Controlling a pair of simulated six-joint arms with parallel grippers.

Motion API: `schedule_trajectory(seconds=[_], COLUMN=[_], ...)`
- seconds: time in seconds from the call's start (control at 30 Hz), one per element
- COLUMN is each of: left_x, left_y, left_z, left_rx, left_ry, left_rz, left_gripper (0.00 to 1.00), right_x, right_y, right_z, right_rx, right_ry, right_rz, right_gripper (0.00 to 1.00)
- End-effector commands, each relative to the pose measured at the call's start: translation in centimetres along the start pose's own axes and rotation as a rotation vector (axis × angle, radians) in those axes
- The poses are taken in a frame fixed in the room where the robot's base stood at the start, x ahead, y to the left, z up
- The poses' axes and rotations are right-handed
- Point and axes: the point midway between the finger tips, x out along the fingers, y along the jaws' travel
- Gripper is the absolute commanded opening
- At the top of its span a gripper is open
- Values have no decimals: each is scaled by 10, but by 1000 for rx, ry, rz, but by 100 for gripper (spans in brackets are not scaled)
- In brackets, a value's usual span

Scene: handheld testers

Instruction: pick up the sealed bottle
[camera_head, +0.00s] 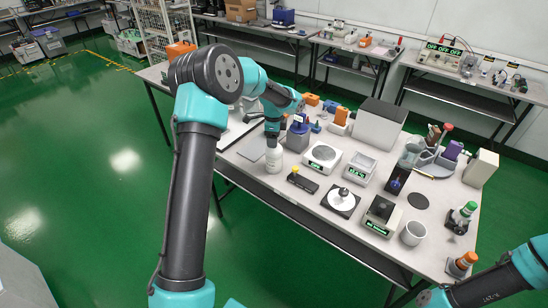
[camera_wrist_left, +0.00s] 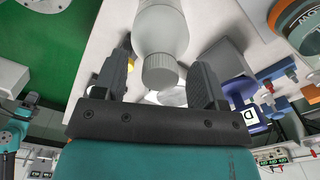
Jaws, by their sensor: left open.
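A white bottle (camera_head: 273,164) with a ribbed white cap stands on the near left part of the table. In the left wrist view, the bottle (camera_wrist_left: 162,30) has its cap (camera_wrist_left: 160,73) toward my gripper. My left gripper (camera_head: 272,143) is right above the bottle in the head view and hides its top. In the left wrist view, the fingers of my left gripper (camera_wrist_left: 160,80) are open, one on each side of the cap, with gaps showing. My right arm enters at the lower right, but its gripper is not in view.
A round-topped scale (camera_head: 322,155) and a small black device (camera_head: 303,180) stand right of the bottle. A purple-and-grey item (camera_head: 298,132) is close behind it. The table's front edge is close by.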

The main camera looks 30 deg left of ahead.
Motion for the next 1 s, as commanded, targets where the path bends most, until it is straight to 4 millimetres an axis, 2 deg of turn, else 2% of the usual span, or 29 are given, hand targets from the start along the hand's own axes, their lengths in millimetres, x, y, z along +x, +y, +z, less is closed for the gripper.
schedule_trajectory(seconds=[0.1,0.57,1.0], left_x=[8,8,7], left_y=[0,0,0], left_z=[0,0,0], left_rx=[0,0,0], left_ry=[0,0,0], left_rz=[-1,-2,-2], left_gripper=[65,65,24], right_x=[0,0,0], right_y=[0,0,0], right_z=[0,0,0], right_rx=[0,0,0], right_ry=[0,0,0], right_rz=[0,0,0], right_gripper=[43,43,43])
